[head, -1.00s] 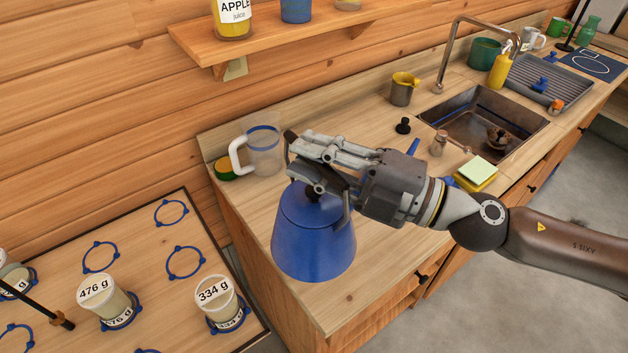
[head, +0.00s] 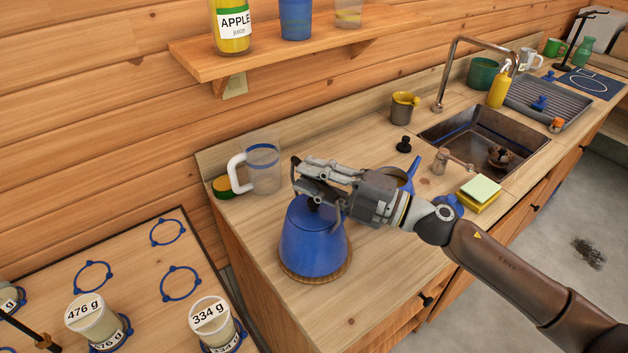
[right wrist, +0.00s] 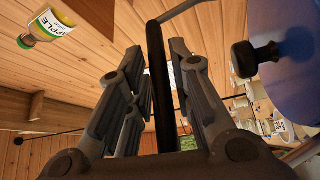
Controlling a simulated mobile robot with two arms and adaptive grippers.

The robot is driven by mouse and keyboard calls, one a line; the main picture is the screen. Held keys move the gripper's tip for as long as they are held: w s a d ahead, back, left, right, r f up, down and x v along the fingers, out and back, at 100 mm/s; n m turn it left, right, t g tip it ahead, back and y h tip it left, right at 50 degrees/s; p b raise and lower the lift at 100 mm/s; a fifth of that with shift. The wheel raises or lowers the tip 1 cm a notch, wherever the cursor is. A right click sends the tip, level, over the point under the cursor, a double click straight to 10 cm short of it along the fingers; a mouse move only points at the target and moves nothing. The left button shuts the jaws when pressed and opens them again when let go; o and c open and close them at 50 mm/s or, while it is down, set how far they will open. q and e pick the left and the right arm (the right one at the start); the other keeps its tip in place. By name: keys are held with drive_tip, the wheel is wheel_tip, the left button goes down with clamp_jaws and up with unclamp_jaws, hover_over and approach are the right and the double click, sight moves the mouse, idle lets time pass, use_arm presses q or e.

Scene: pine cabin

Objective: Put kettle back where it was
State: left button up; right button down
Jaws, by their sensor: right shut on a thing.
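The blue kettle (head: 314,240) stands upright over a round woven trivet (head: 320,281) near the counter's front left corner. Its base appears to rest on the trivet. My right gripper (head: 312,178) is above the kettle and shut on its dark handle. In the right wrist view the black handle (right wrist: 158,95) runs between the fingers of my right gripper (right wrist: 158,60). The kettle's blue lid (right wrist: 290,70) and black knob (right wrist: 255,57) show to the right there. The gripper partly hides the kettle's top in the head view. My left gripper is not in view.
A clear jug (head: 263,170) with a white handle stands close behind the kettle. A sponge (head: 480,193) and the sink (head: 480,138) lie to the right. Labelled jars (head: 213,322) stand on the lower board at left.

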drive_tip(key=shift+f, duration=0.45)
drive_tip(key=shift+f, duration=0.15)
drive_tip(key=c, duration=1.3)
unclamp_jaws()
drive_tip(key=shift+f, duration=0.1)
drive_tip(key=shift+d, duration=0.15)
drive_tip(key=shift+b+v, duration=2.05)
drive_tip(key=shift+v, duration=3.85)
